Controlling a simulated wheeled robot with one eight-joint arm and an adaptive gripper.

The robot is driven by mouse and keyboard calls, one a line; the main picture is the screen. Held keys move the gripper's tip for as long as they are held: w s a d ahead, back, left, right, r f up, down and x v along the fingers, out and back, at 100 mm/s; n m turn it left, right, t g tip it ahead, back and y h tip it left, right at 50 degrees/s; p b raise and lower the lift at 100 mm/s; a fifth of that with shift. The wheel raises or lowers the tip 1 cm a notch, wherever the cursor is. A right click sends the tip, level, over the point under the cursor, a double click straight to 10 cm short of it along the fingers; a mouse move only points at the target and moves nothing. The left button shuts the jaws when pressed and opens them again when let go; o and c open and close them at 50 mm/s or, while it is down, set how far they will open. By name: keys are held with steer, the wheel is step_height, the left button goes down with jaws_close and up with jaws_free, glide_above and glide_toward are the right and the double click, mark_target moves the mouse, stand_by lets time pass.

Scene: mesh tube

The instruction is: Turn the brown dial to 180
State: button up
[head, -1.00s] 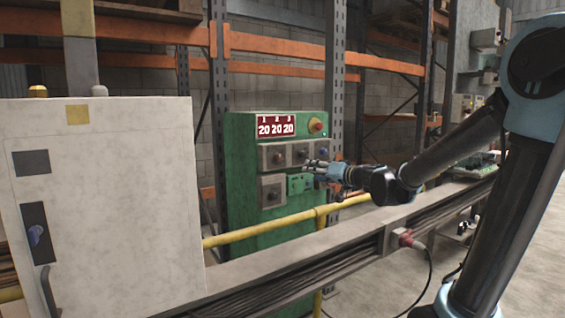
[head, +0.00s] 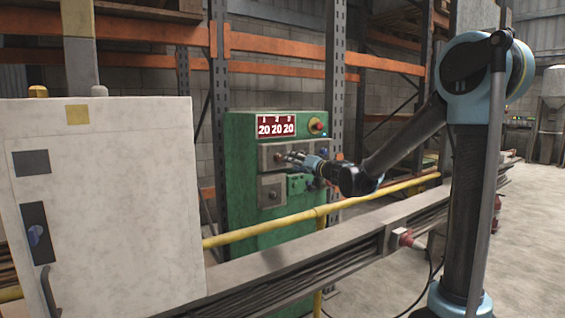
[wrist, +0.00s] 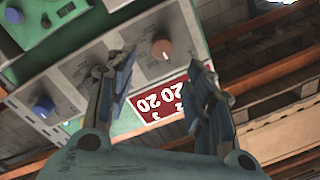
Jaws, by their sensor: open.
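The brown dial (wrist: 162,49) is on a grey panel in the wrist view, with a pale pointer mark on its face. My gripper (wrist: 158,68) is open, with one finger on each side of the dial's direction. The dial shows in the gap just past the fingertips, and I cannot tell whether they touch it. In the head view my gripper (head: 288,158) is at the grey panel on the green cabinet (head: 240,215), below the red display (head: 276,127) reading 20 20 20. The left finger partly hides the middle of the panel.
A blue dial (wrist: 43,107) is farther along the same panel. A red button (head: 316,125) sits at the cabinet's upper right. A yellow pipe (head: 260,228) and a grey cable rail (head: 300,262) run in front, and a white cabinet (head: 110,200) stands at the left.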

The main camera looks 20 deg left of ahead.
mark_target(281, 158)
steer(key=x, duration=0.8)
steer(key=shift+w+a, duration=0.2)
steer(key=shift+a, duration=0.1)
steer(key=c, duration=1.1)
